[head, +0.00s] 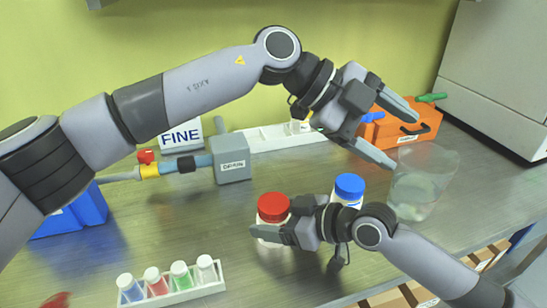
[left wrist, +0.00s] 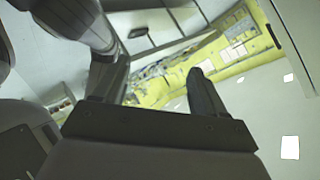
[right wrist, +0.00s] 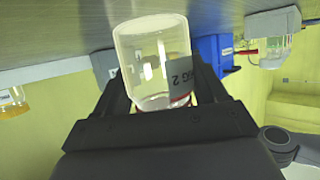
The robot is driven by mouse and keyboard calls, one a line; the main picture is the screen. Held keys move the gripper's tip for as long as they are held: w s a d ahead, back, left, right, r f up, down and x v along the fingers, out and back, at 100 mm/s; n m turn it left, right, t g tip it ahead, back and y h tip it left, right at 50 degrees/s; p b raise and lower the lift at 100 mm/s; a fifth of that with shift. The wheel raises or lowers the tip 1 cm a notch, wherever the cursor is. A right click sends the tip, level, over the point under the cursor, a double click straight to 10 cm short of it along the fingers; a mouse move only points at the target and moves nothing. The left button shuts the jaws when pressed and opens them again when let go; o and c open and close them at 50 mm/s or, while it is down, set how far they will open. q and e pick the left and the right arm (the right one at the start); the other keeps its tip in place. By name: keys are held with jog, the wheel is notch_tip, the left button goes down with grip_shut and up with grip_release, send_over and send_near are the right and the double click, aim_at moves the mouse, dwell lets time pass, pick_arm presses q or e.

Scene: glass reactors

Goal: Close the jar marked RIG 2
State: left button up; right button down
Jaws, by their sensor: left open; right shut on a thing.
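In the head view a red cap (head: 273,206) sits on top of this jar, and a red rim shows at the jar's lower edge in the right wrist view. How tight the cap is, I cannot tell. My right gripper (head: 270,232) is shut on the jar's side below the cap. My left gripper (head: 402,138) is open and empty, raised up and to the right of the jar.
A blue-capped bottle (head: 349,187) stands just right of the jar, close to my right gripper. A glass beaker (head: 422,185) is further right, below my left gripper. An orange case (head: 410,128) lies behind. A vial rack (head: 208,285) stands front left, and a DRAIN box (head: 231,158) behind left.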

pick_arm(q)
jog(key=w+d+r+n+t+h, duration=0.2)
jog(key=w+r+n+t+h, duration=0.5)
jog(key=r+n, duration=0.45)
jog(key=w+a+n+t+y, duration=0.65)
jog(key=w+n+t, duration=0.4)
jog(key=n, duration=0.35)
jog(key=n+g+y, duration=0.8)
jog(key=g+y, duration=0.4)
jog(key=g, duration=0.3)
send_over(273, 202)
jog(key=f, duration=1.2)
jog(key=w+f, duration=0.1)
jog(key=f, duration=0.5)
jog(key=shift+d+f, duration=0.15)
jog(key=shift+d, duration=0.1)
jog(key=shift+s+a, duration=0.2)
jog(key=shift+s, duration=0.35)
jog(key=shift+f, duration=4.05)
